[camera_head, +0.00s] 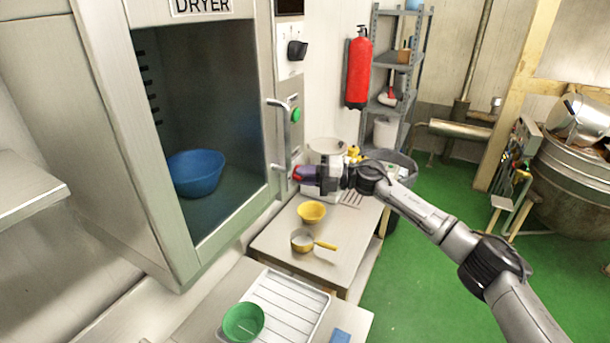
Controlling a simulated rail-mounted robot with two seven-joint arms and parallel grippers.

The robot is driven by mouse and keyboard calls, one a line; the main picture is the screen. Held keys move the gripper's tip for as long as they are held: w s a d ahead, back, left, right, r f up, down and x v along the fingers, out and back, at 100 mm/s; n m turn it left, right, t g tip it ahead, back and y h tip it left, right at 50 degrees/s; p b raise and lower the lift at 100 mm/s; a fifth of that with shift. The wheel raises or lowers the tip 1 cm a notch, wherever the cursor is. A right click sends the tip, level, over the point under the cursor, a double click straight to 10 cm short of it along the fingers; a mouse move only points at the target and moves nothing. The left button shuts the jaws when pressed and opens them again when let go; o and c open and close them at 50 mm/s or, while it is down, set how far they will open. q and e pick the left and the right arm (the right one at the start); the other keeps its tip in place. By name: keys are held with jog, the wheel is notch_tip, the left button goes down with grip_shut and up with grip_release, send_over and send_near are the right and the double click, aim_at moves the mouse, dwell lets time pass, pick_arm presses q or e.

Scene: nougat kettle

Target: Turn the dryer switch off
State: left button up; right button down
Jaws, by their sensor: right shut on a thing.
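The dryer (180,230) fills the left side, with its name sign at the top. A black knob switch (297,50) sits on a pale panel to the right of the dryer's opening. A green round button (296,115) is lower on the same side, next to the vertical metal handle (285,145). My right gripper (298,174) is well below the switch and apart from it, near the lower end of the handle. My left gripper is out of view.
A blue bowl (196,173) is inside the dryer. Below my right gripper, a table (280,245) bears a yellow bowl (312,212) and a small pan (303,241). A white rack tray (290,305) and green bowl (243,322) are nearer. A red extinguisher (358,72) hangs behind.

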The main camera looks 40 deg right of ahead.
jog(key=c, duration=1.1)
grip_release()
jog(key=shift+c, duration=0.2)
jog(key=b+v, duration=0.5)
jog(key=v, duration=0.9)
jog(key=shift+w+r, duration=0.1)
